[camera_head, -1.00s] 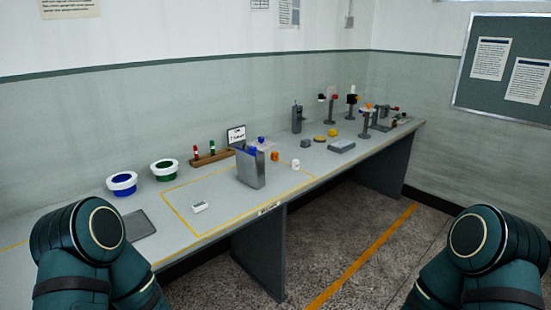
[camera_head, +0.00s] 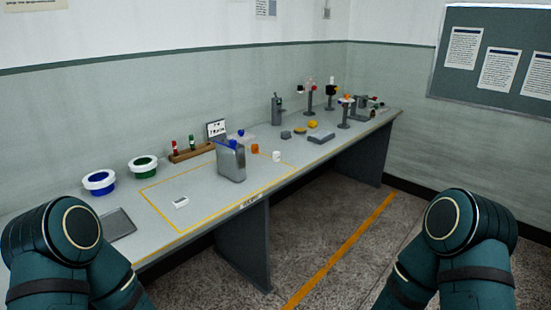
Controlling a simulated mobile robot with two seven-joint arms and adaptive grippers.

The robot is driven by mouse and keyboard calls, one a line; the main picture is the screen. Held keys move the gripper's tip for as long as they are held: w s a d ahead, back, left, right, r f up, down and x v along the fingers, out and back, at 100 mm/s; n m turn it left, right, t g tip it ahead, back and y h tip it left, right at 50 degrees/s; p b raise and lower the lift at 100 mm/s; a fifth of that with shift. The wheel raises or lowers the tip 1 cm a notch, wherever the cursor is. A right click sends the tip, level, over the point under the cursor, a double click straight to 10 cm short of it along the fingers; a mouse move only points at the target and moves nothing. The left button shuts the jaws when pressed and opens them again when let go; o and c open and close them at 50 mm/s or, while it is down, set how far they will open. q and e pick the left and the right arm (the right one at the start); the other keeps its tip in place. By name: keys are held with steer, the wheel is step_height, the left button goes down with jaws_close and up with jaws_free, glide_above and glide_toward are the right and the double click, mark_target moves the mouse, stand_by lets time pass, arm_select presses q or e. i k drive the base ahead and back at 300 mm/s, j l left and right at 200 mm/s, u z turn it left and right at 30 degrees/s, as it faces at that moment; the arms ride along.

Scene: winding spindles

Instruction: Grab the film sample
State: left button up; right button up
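I cannot tell for certain which item is the film sample. A small white block (camera_head: 181,202) lies on the bench inside the yellow outline. A grey metal holder (camera_head: 231,161) with a blue item at its top stands upright near the middle of that outline. A small orange cylinder (camera_head: 255,148) and a white cylinder (camera_head: 276,156) stand behind and to the right of it. My two arms show only as dark green links at the lower left and lower right. Neither gripper is in view.
A grey tray (camera_head: 116,225) lies at the left front. A wooden rack (camera_head: 191,153) and several stands are farther along the bench (camera_head: 222,202). Open floor lies at right.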

mark_target(178, 203)
steer(key=i+j+z, duration=0.35)
steer(key=j, duration=0.3)
steer(key=i+j+z, duration=0.2)
steer(key=i+j, duration=0.1)
steer(key=j, duration=0.1)
